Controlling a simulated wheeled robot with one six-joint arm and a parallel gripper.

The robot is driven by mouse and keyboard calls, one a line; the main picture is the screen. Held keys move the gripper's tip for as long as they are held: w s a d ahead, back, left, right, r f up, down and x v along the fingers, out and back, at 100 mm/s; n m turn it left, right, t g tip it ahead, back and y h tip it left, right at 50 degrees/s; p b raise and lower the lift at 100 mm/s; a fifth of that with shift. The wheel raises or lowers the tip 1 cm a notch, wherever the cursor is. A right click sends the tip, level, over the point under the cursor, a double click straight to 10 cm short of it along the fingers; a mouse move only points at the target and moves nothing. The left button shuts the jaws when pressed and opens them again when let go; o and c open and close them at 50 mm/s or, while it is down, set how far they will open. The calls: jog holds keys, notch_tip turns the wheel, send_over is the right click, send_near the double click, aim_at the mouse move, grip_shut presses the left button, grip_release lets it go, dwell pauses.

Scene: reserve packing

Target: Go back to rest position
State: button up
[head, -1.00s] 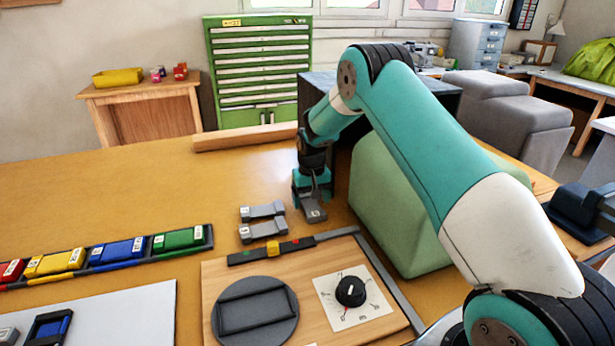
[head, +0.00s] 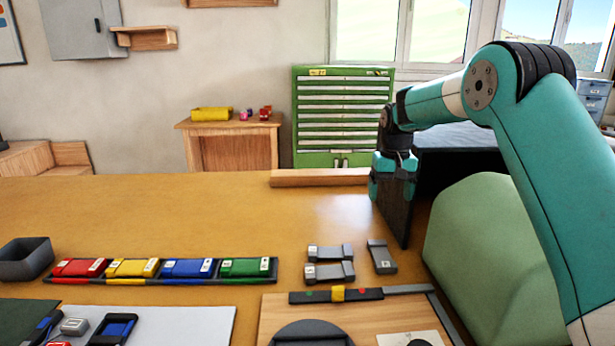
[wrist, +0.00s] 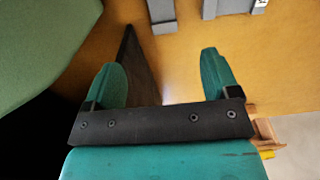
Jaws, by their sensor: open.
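My gripper (head: 393,172) is raised over the table, back from the grey pieces, between them and the wooden bar. In the wrist view its two teal fingers (wrist: 160,65) stand wide apart with no grey piece between them. A grey piece (head: 381,257) lies on the table nearer than the gripper. Two more grey pieces (head: 330,252) (head: 330,272) with white labels lie to its left. The ends of grey pieces show at the top of the wrist view (wrist: 161,14). A thin dark panel (head: 395,215) shows just below the gripper; I cannot tell whether they touch.
A green rounded block (head: 480,235) stands close on the right, with a dark box (head: 455,138) behind it. The wooden bar (head: 318,178) lies at the table's far edge. A rack (head: 160,280) of coloured pieces is at front left. The table's left middle is clear.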

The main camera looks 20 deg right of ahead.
jog(key=s+a+r+n+y, duration=0.1)
jog(key=s+a+r+n, duration=0.4)
jog(key=s+a, duration=0.8)
jog(key=s+a+n+y, duration=0.1)
jog(key=s+a, duration=0.3)
jog(key=s, duration=0.7)
jog(key=s+a+n+y, duration=0.2)
jog(key=s+a, duration=0.3)
jog(key=s, duration=0.7)
jog(key=shift+s+r+n, duration=0.25)
jog(key=shift+r+n, duration=0.15)
jog(key=shift+n, duration=0.3)
